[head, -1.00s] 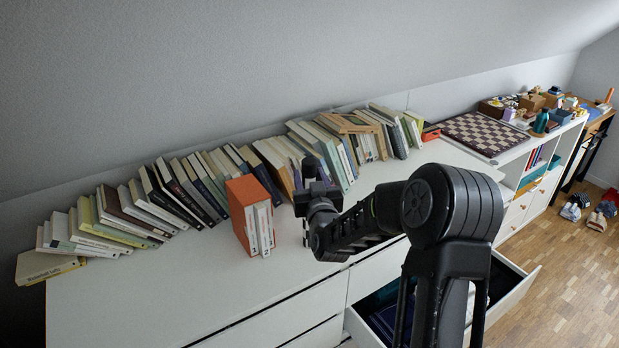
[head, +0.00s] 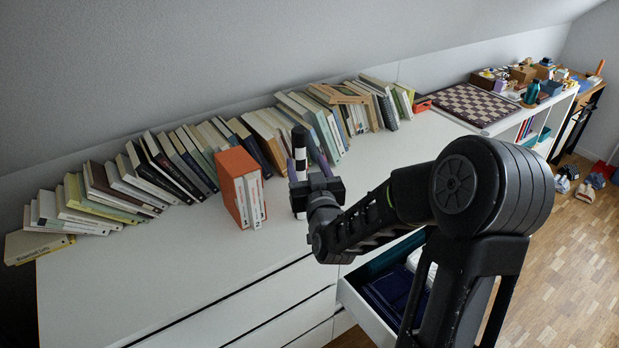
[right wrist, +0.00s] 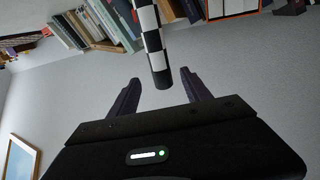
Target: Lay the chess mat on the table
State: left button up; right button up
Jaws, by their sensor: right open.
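A black-and-white checked roll (head: 300,148), apparently the rolled chess mat, stands roughly upright on the white dresser top (head: 200,262), just right of the orange book box. My right gripper (head: 301,188) is open beside it, over the dresser. In the right wrist view the roll (right wrist: 152,42) shows between and beyond the two open fingers (right wrist: 161,76), with a visible gap on each side. In the head view the gripper hides part of its lower length. My left gripper is in neither view.
A row of leaning books (head: 180,160) lines the wall. The orange book box (head: 238,180) stands close to my gripper. An open drawer (head: 375,305) is below my right arm. A brown checkered board (head: 475,104) lies flat at the far right. The front-left top is clear.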

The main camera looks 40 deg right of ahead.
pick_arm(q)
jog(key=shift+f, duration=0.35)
pick_arm(e)
jog(key=shift+v, duration=1.65)
jog(key=shift+o, duration=0.4)
